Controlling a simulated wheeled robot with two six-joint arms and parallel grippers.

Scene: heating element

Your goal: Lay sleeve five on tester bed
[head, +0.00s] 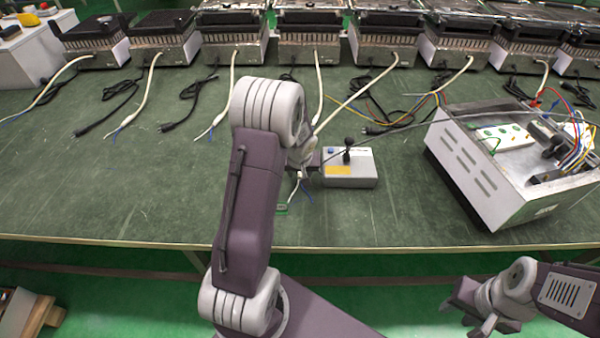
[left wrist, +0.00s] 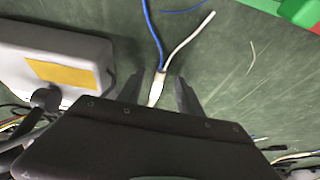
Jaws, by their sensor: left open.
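A white cable end, a sleeve (left wrist: 157,89) with a blue and a white wire coming out, lies between the fingers of my left gripper (left wrist: 160,84) in the left wrist view. The fingers are apart, with a gap on the right of the sleeve. In the head view my left arm mostly hides this gripper (head: 305,170), beside a small grey box. Similar white cables (head: 148,95) lie along the table; I cannot tell which is sleeve five. No part is clearly recognisable as the tester bed. My right gripper (head: 472,309) is open and empty, low at the right.
The small grey box (head: 362,179), with a yellow label and black knob, is just right of my left gripper. A tilted metal housing (head: 468,173) with coloured wires stands at the right. Several appliances line the back. The left front of the green table (head: 110,195) is clear.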

